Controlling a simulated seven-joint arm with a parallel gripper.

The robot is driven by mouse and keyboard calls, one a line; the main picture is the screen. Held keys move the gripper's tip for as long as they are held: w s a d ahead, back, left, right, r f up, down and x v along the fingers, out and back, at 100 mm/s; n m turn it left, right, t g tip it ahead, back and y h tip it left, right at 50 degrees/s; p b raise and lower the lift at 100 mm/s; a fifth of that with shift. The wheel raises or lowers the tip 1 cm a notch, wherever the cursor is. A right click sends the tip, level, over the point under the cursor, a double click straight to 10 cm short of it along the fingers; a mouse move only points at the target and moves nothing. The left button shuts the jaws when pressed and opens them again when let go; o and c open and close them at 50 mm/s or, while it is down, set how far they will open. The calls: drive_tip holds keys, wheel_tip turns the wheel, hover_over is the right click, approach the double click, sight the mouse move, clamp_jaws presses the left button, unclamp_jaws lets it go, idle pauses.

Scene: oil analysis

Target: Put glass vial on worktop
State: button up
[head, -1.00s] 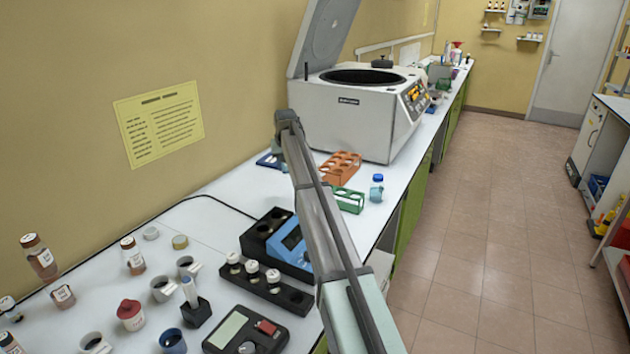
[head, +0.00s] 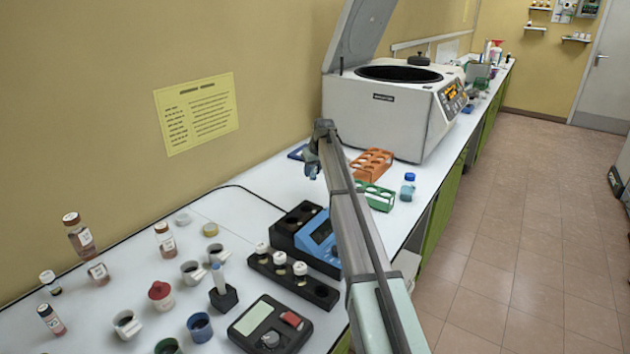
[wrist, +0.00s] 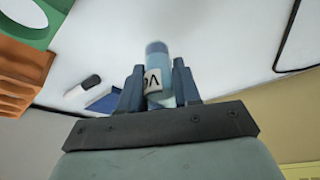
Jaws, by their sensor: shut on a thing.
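The glass vial (wrist: 156,72) is clear with a bluish tint and a white label with dark print. My gripper (wrist: 158,88) is shut on it, one finger on each side, in the wrist view. The vial's lower part is partly hidden by the gripper. In the head view my gripper (head: 313,167) is over the worktop (head: 262,182), left of the orange rack, and the vial cannot be made out there. Whether the vial touches the worktop cannot be told.
The orange rack (head: 372,163), green rack (head: 374,197) and blue-capped bottle (head: 408,187) stand right of my gripper. The open centrifuge (head: 385,115) is behind. A blue device (head: 318,236) and several vials and cups are in front.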

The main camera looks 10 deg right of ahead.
sight(313, 180)
drive_tip(key=shift+f, duration=2.25)
drive_tip(key=shift+f, duration=0.1)
drive_tip(key=o, duration=1)
drive_tip(key=shift+o, duration=0.2)
drive_tip(key=v, duration=1.2)
